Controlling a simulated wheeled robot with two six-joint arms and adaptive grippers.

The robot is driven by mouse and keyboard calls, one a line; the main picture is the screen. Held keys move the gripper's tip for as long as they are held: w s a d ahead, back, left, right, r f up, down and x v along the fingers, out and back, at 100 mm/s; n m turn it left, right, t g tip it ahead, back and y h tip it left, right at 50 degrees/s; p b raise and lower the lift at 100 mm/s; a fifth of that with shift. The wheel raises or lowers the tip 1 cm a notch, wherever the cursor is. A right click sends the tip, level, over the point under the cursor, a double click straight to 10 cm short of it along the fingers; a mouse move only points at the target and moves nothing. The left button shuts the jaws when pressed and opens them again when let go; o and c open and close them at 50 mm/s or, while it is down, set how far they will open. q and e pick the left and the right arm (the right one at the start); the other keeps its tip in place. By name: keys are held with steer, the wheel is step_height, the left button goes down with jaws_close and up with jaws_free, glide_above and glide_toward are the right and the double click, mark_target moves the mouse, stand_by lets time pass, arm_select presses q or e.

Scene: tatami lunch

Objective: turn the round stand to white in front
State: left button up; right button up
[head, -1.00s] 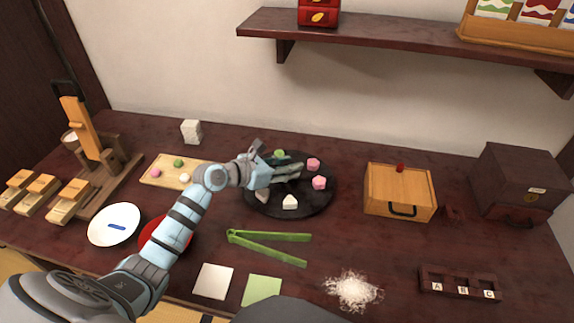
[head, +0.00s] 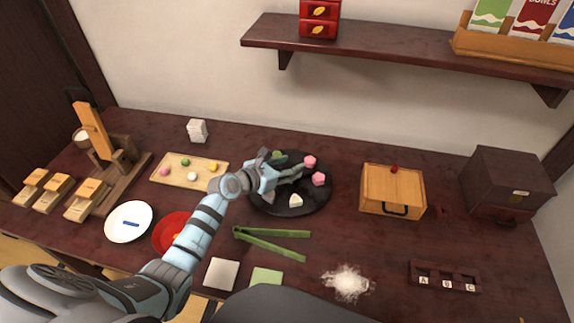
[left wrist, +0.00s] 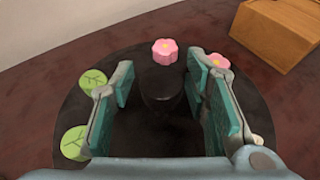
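The round stand (head: 315,202) is a black disc at the middle of the table. A white sweet (head: 296,200) sits near its front edge. Two pink sweets (head: 310,161) are at its right and back right, and a green one (head: 277,155) is at the back. My left gripper (head: 292,172) is low over the stand. In the left wrist view its teal fingers (left wrist: 166,100) are apart, either side of a dark central knob (left wrist: 160,82); I cannot tell if they touch it. Green sweets (left wrist: 93,80) show at left there. My right gripper is out of view.
Green tongs (head: 272,243) lie in front of the stand. A wooden box (head: 393,190) stands to the right. A wooden board with sweets (head: 178,172), a white plate (head: 129,222) and a red dish (head: 172,232) are at left. White powder (head: 348,282) lies front right.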

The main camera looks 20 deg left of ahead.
arm_select(q)
steer(key=shift+s, duration=0.1)
steer(key=v, duration=1.1)
steer(key=shift+s+a+r, duration=0.15)
steer(key=shift+s, duration=0.15)
